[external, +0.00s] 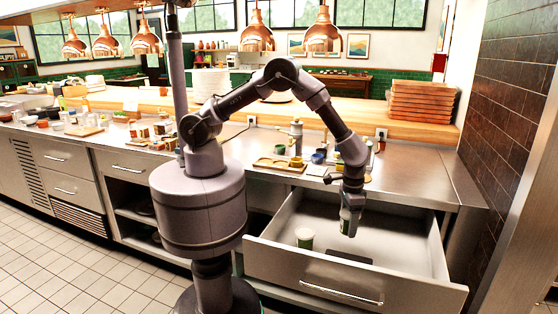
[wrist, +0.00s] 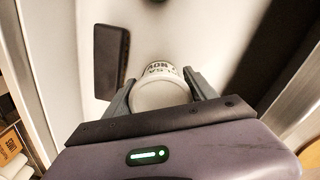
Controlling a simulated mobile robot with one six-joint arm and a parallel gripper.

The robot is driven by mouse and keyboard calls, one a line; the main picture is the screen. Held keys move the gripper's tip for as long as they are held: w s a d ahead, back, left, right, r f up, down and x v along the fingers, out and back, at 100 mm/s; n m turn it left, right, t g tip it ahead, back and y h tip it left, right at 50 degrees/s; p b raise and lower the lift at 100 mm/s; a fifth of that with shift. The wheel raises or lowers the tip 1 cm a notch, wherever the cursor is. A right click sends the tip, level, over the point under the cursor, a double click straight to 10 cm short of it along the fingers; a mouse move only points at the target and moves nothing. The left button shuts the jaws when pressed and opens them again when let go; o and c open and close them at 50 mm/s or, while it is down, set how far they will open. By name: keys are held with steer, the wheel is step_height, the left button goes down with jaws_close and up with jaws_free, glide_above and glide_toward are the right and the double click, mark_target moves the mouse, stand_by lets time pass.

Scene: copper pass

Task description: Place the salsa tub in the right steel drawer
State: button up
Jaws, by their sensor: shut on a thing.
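My gripper points down over the open right steel drawer (external: 270,251), with the tub inside the drawer's outline. Whether the tub touches the drawer floor is hard to tell.
A second white and green tub (external: 305,238) stands in the drawer to the left. A dark flat rectangular thing (external: 337,256) lies near the drawer front; it also shows in the wrist view (wrist: 110,60). The drawer's back right floor looks clear. The counter above holds a wooden tray (external: 279,164).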

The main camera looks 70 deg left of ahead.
step_height(320, 180, down, 9)
steer(key=b, duration=0.2)
steer(key=shift+r+b, duration=0.2)
steer(key=shift+b, duration=0.2)
steer(key=shift+r, duration=0.15)
steer(key=o, duration=1.6)
steer(key=shift+o, duration=0.2)
